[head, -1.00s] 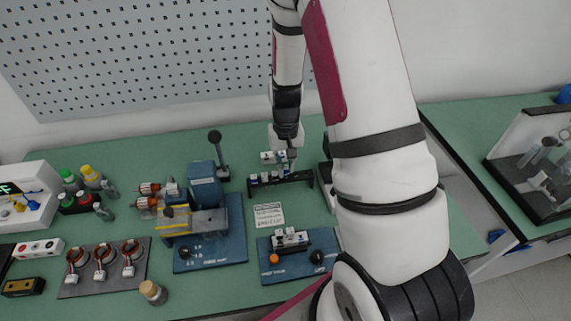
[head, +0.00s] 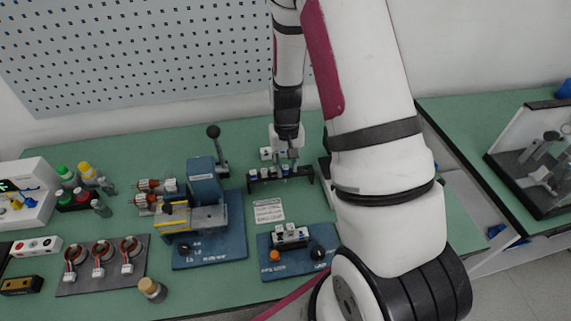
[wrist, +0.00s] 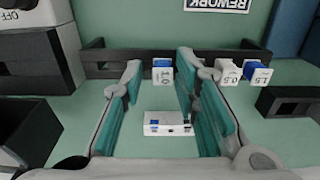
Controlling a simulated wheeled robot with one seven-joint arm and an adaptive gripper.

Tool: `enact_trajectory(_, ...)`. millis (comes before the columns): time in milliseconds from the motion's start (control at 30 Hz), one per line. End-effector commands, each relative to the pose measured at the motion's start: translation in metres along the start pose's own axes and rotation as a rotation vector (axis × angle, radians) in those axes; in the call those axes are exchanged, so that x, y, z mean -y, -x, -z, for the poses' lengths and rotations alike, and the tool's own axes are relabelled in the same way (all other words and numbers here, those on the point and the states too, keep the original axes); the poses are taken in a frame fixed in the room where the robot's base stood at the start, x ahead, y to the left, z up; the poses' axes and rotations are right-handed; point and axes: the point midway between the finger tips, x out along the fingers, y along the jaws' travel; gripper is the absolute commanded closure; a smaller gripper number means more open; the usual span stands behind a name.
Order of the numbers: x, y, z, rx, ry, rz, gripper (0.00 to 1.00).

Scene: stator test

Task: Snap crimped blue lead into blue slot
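My gripper (wrist: 157,75) is open above the green bench. In the head view it (head: 290,158) is by a low black rack (head: 308,177) holding several small white blocks. In the wrist view a white block with a blue top (wrist: 162,72) stands at the black rack (wrist: 120,60), between my fingertips; I see no finger touching it. Another white block (wrist: 167,123) lies nearer, between the fingers. Blocks marked 0.5 (wrist: 230,72) and 1.5 (wrist: 257,74) stand right of my right finger. I cannot tell which piece is the crimped blue lead, and no blue slot is clearly visible.
A blue-based press (head: 208,225) stands left of the rack. A blue fixture plate (head: 270,245) with a knob lies in front, and a printed card (head: 268,211) between. A dark holder with motor parts (head: 105,262) lies at far left. The pegboard (head: 150,50) is behind.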

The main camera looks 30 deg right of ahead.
Motion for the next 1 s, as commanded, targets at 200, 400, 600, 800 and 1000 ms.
enact_trajectory(200,0.003,-0.001,0.0,0.001,0.004,0.003,0.62)
enact_trajectory(400,0.003,-0.001,-0.001,0.001,0.004,0.003,0.62)
enact_trajectory(600,0.003,0.009,0.001,-0.002,0.005,0.003,0.62)
enact_trajectory(800,0.003,0.044,0.001,-0.006,0.004,0.004,0.62)
enact_trajectory(1000,0.003,0.085,0.001,-0.005,0.004,0.003,0.62)
